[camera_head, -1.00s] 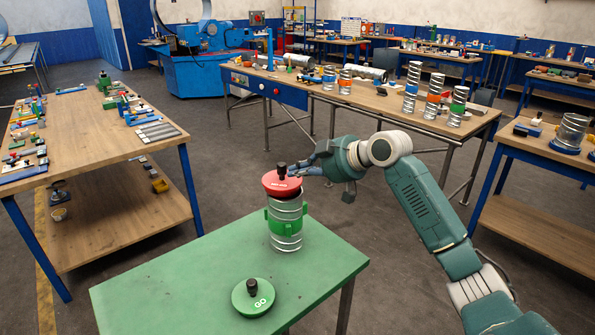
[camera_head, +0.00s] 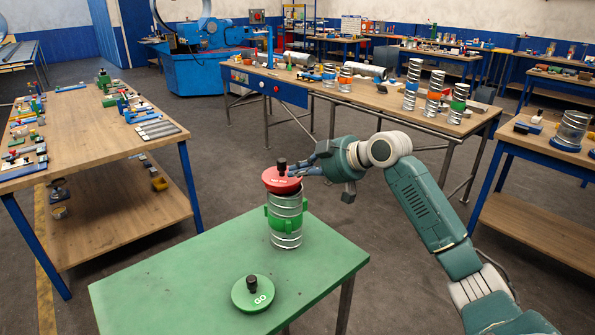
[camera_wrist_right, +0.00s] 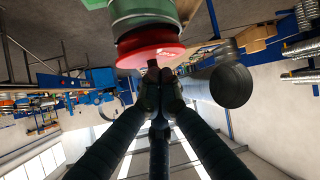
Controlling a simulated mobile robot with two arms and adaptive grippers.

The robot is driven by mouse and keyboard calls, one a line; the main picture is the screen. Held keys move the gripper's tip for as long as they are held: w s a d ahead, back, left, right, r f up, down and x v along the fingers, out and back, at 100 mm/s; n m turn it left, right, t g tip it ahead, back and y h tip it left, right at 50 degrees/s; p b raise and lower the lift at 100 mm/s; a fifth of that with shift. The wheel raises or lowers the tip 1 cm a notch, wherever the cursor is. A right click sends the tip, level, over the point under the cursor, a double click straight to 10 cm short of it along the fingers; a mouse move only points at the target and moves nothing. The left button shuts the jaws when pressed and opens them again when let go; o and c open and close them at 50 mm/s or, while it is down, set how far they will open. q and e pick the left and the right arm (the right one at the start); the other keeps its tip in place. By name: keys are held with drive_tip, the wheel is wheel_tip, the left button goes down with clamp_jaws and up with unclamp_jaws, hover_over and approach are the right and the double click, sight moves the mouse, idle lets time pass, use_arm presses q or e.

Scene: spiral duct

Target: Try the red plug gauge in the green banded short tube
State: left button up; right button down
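The short metal tube (camera_head: 286,238) with a green band stands upright on the green table (camera_head: 190,272). The red plug gauge (camera_head: 280,184), a disc with a black knob, is at the tube's top and looks slightly tilted. Whether its lower part is inside the tube is hidden. My right gripper (camera_head: 302,170) reaches in from the right at knob height. In the right wrist view its fingers (camera_wrist_right: 160,80) close together at the knob of the red gauge (camera_wrist_right: 150,56), with the tube beyond. A green GO plug gauge (camera_head: 253,295) lies on the table. My left gripper is not in view.
A wooden bench (camera_head: 100,160) with tools stands at the left. A long bench (camera_head: 390,98) behind holds several banded tubes. The green table is clear around the tube and the GO gauge.

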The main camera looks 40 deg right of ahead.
drive_tip(key=shift+f, duration=0.35)
idle(0.3)
drive_tip(key=c, duration=2)
unclamp_jaws()
drive_tip(key=v, duration=1.2)
